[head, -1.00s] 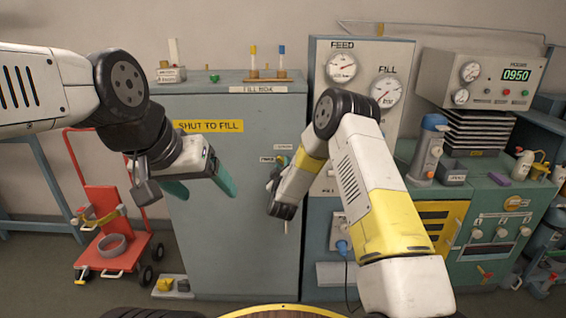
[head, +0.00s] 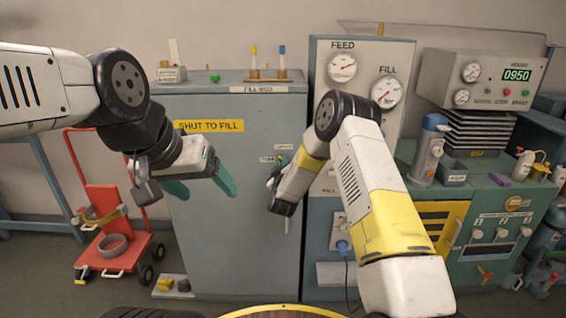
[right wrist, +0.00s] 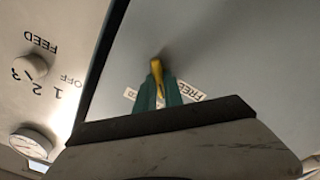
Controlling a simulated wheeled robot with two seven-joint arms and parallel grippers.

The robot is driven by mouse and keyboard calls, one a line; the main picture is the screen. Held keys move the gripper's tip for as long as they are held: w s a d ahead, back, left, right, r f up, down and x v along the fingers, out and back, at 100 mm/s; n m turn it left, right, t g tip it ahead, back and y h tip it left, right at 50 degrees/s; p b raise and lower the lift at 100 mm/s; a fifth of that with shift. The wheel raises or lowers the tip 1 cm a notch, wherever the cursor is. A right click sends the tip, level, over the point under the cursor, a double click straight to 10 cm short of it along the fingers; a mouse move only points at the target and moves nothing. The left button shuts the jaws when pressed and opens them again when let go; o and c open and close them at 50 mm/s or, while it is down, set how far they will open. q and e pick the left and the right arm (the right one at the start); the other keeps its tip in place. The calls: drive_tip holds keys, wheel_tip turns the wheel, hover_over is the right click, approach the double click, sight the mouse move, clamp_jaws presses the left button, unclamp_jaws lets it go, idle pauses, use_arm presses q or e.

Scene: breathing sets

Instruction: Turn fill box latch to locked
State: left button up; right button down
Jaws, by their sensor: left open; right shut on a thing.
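The fill box (head: 235,225) is a tall grey cabinet with a yellow "SHUT TO FILL" sign on its front; its door looks closed. Its latch is a small yellow handle (right wrist: 157,78) near the right edge of the front. My right gripper (head: 277,170) is at the latch, and the right wrist view shows its teal fingers (right wrist: 158,94) shut on the handle. A "FREE" label (right wrist: 188,97) shows beside the fingers; another small label is partly hidden by them. My left gripper (head: 204,187) is open and empty in front of the door's left part.
A gauge panel (head: 355,60) with FEED and FILL dials stands right of the box. A green bench (head: 500,205) is further right. A red trolley (head: 105,205) stands on the floor at left. Small items rest on top of the box.

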drive_tip(key=shift+d+m, duration=0.1)
drive_tip(key=shift+m, duration=4)
drive_tip(key=c, duration=1.5)
unclamp_jaws()
drive_tip(key=shift+o, duration=0.2)
drive_tip(key=s, duration=0.7)
drive_tip(key=shift+s, duration=0.4)
